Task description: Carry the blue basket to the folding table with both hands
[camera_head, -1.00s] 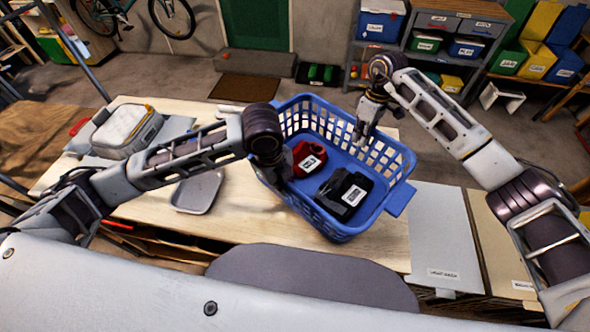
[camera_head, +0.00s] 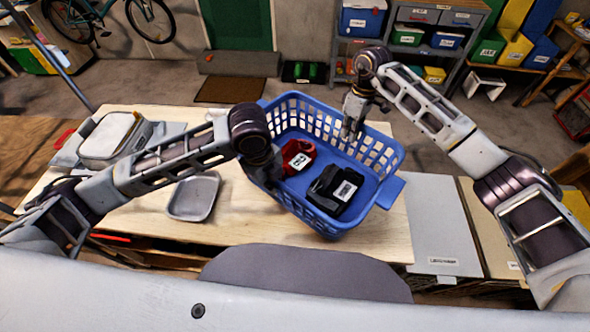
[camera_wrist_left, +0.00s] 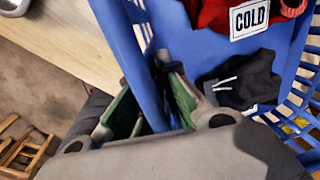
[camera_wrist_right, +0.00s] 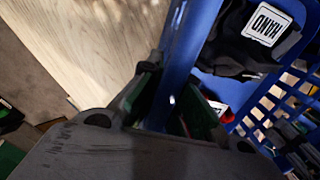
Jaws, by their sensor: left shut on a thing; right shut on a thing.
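The blue basket (camera_head: 384,190) is over the right part of the pale wooden table (camera_head: 245,222); whether it rests on the top or hangs just above is unclear. It holds a red cloth (camera_head: 299,157) tagged COLD and a dark cloth (camera_head: 325,190) tagged HAND. My left gripper (camera_head: 262,170) is shut on the basket's left wall, seen between the fingers in the left wrist view (camera_wrist_left: 160,98). My right gripper (camera_head: 354,118) is shut on the far right wall, also seen in the right wrist view (camera_wrist_right: 172,98).
A grey tray (camera_head: 194,196) lies on the table left of the basket, and a pale lidded box (camera_head: 108,138) sits further left. Grey boards (camera_head: 445,225) stand at the table's right. A shelf with bins (camera_head: 425,38) is at the back.

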